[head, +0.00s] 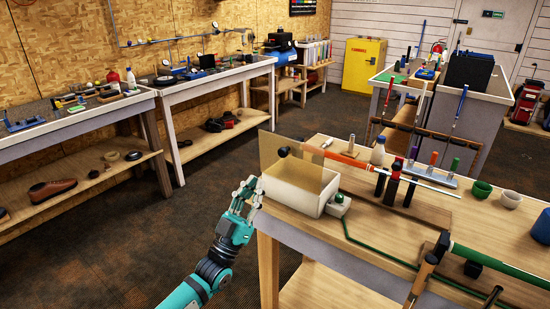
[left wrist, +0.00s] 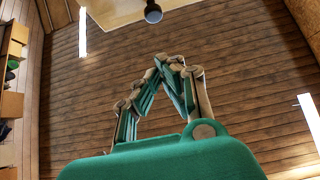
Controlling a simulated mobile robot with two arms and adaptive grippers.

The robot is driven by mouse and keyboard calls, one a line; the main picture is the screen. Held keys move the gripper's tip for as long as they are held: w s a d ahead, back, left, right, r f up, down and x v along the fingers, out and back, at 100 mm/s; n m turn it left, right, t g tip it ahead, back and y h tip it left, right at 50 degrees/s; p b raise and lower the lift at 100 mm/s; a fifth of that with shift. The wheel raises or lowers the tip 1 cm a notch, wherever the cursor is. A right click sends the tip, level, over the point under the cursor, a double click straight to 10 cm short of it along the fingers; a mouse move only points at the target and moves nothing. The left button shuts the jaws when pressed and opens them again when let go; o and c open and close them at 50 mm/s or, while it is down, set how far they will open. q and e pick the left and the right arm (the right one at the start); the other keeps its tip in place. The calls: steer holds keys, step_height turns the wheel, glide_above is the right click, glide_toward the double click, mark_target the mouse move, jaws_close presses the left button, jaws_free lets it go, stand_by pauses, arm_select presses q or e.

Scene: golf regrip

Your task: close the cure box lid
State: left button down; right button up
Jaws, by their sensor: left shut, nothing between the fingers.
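The cure box (head: 293,193) is a cream open-topped box on the near wooden bench. Its amber see-through lid (head: 271,149) stands up, open, along the back left side. The lid has a dark round knob (head: 283,152). My left gripper (head: 250,186) is shut and empty, just left of the box and below the lid. In the left wrist view the fingertips (left wrist: 170,62) meet, with the lid (left wrist: 115,10) and its knob (left wrist: 153,12) above them. I cannot tell whether the gripper touches the box. My right gripper is not in view.
A small control unit with a green button (head: 338,198) sits at the box's right. A club with an orange grip (head: 345,160) lies behind the box, near upright dark clamps (head: 392,180). A green hose (head: 370,248) crosses the bench. Open floor lies left of the bench.

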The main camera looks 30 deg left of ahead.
arm_select(q)
steer(key=w+r+p, duration=0.2)
steer(key=w+r, duration=0.1)
steer(key=w, duration=0.4)
steer(key=shift+w+d+r, duration=0.15)
steer(key=shift+w+d, duration=0.2)
steer(key=shift+d, duration=0.1)
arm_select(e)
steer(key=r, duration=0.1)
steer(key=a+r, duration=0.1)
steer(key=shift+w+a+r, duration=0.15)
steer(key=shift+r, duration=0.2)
arm_select(q)
steer(key=shift+w, duration=0.15)
